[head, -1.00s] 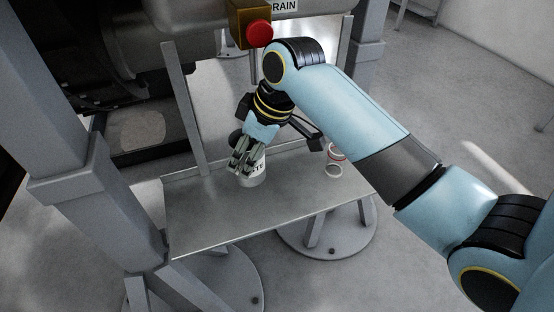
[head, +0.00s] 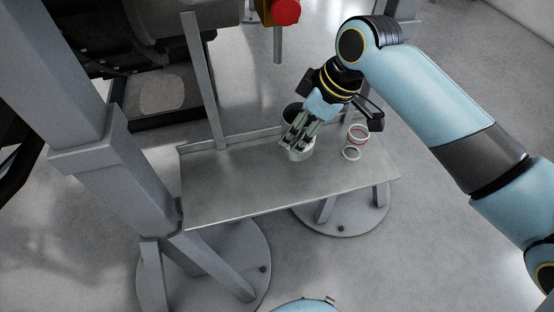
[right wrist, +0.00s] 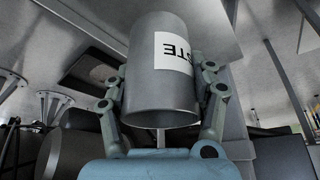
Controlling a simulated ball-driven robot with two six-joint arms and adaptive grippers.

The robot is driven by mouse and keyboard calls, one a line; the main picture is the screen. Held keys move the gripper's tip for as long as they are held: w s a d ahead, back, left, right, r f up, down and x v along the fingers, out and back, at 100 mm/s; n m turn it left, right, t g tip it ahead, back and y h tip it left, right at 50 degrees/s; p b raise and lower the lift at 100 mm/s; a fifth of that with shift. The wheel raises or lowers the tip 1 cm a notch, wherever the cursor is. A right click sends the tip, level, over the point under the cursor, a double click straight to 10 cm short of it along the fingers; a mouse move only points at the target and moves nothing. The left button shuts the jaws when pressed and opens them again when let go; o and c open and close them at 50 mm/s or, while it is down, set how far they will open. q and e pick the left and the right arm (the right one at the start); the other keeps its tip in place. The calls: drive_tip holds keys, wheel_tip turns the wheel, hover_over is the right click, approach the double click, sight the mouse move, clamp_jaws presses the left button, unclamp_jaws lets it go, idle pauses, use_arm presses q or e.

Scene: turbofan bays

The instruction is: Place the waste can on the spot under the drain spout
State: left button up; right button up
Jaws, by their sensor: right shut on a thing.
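The waste can (head: 301,152) is a small grey can with a white label. My right gripper (head: 299,137) is shut on it, over the metal shelf (head: 250,185). Whether its base touches the shelf I cannot tell. In the right wrist view the can (right wrist: 160,95) sits between the two fingers, its label letters upside down. The drain spout (head: 277,45) hangs below the red knob (head: 286,12), behind the shelf in the picture. I cannot make out a marked spot under it. My left gripper is not in view.
A grey upright (head: 203,80) rises at the shelf's back edge. A thick grey post (head: 85,110) stands left. The shelf's front and left are bare.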

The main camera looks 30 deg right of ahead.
drive_tip(key=s+d+r+n+p, duration=0.1)
drive_tip(key=s+d+p, duration=0.2)
drive_tip(key=s, duration=0.2)
use_arm(q)
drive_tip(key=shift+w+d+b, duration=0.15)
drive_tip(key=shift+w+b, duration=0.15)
drive_tip(key=shift+b, duration=1.4)
use_arm(e)
drive_tip(key=shift+w+a+f, duration=0.85)
drive_tip(key=shift+w+f, duration=0.75)
drive_tip(key=shift+f, duration=0.2)
drive_tip(key=shift+w+a+f, duration=0.85)
drive_tip(key=shift+w+f, duration=0.75)
drive_tip(key=shift+f, duration=0.2)
drive_tip(key=shift+w+a+f, duration=0.85)
drive_tip(key=shift+w+f, duration=0.75)
drive_tip(key=shift+f, duration=0.2)
drive_tip(key=shift+f, duration=0.15)
drive_tip(key=o, duration=1.2)
drive_tip(key=shift+o, duration=0.2)
